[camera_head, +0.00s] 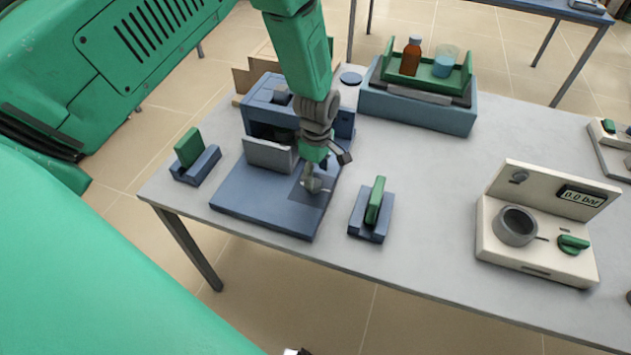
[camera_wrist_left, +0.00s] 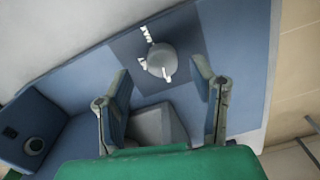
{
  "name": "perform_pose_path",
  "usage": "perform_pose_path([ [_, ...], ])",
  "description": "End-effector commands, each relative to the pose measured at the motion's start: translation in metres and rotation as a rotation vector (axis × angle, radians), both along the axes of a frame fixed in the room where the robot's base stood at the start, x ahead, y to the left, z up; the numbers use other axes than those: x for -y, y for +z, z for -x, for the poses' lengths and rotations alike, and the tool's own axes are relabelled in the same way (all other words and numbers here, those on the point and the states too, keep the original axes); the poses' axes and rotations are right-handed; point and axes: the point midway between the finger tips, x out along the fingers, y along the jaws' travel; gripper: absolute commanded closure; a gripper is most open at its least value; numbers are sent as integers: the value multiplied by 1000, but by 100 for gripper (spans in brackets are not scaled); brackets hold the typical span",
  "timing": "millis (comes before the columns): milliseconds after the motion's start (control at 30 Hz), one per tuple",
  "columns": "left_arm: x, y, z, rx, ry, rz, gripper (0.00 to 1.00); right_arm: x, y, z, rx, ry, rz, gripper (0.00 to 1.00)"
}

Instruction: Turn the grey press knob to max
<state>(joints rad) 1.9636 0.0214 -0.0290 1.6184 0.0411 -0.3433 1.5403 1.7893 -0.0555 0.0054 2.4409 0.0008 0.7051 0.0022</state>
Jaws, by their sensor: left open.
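The grey press knob (camera_wrist_left: 161,61) is round and sits on a darker panel of the blue press (camera_wrist_left: 236,75). A white mark shows on its lower right edge, and small white labels lie above and left of it. In the head view the knob (camera_head: 312,185) is partly hidden under my left gripper (camera_head: 318,172), which reaches down over the front of the press (camera_head: 255,200). In the left wrist view my left gripper (camera_wrist_left: 160,78) is open, with one finger on each side below the knob and nothing between them.
A cream device (camera_head: 540,260) with a green knob and display stands on the right. A blue box (camera_head: 417,106) with a green tray is behind. The table (camera_head: 430,160) is clear between them.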

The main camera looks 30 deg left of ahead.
Motion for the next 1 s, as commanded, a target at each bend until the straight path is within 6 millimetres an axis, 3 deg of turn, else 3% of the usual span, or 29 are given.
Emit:
perform_pose_path([
  [100,-1,-21,1,0,1,1,49,1,2,0,0,-1,1,60],
  [300,-7,-41,0,1,1,7,49,1,3,0,0,-2,1,60],
  [633,-5,-44,0,1,0,5,49,0,3,0,0,-1,0,60],
  [667,-5,-44,0,1,0,5,56,0,3,0,0,0,0,60],
  [767,-3,-43,0,1,0,2,91,0,3,0,0,-1,0,60],
  [800,-2,-43,0,1,0,1,98,0,3,0,0,-1,0,60],
  [1000,1,-42,0,2,-1,5,98,1,3,0,0,-1,1,60],
])
